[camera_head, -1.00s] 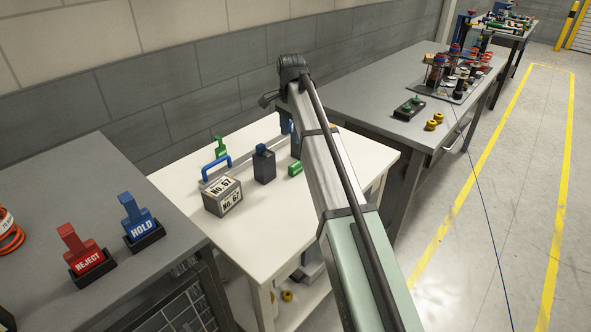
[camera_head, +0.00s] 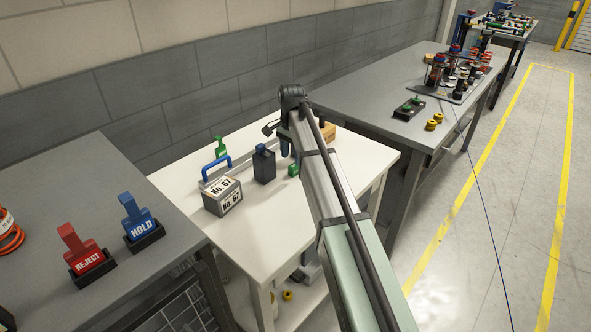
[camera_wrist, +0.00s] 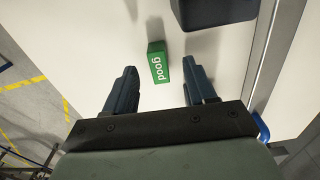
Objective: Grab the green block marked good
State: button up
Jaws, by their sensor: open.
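The green block marked "good" (camera_wrist: 158,64) lies on the white table (camera_wrist: 98,50). In the wrist view it sits ahead of my gripper (camera_wrist: 160,80), roughly between the lines of the two fingers and nearer the right one. The fingers are apart with nothing between them, and I cannot tell their height above the block. In the head view only a small part of the green block (camera_head: 293,170) shows beside my arm, which hides the rest. My gripper is mostly hidden behind my arm there.
A dark block with a blue top (camera_head: 264,166) stands just left of the green block. A box marked No. 67 (camera_head: 223,197), a blue handle (camera_head: 216,163) and an upright green piece (camera_head: 220,147) are further left. REJECT (camera_head: 87,256) and HOLD (camera_head: 139,222) blocks stand on the grey bench.

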aim_at(293, 166)
jog(key=shift+s+d+f, duration=0.1)
jog(key=shift+f, duration=1.2)
jog(key=shift+d+f, duration=0.1)
jog(key=shift+f, duration=1.15)
jog(key=shift+c, duration=0.4)
grip_shut()
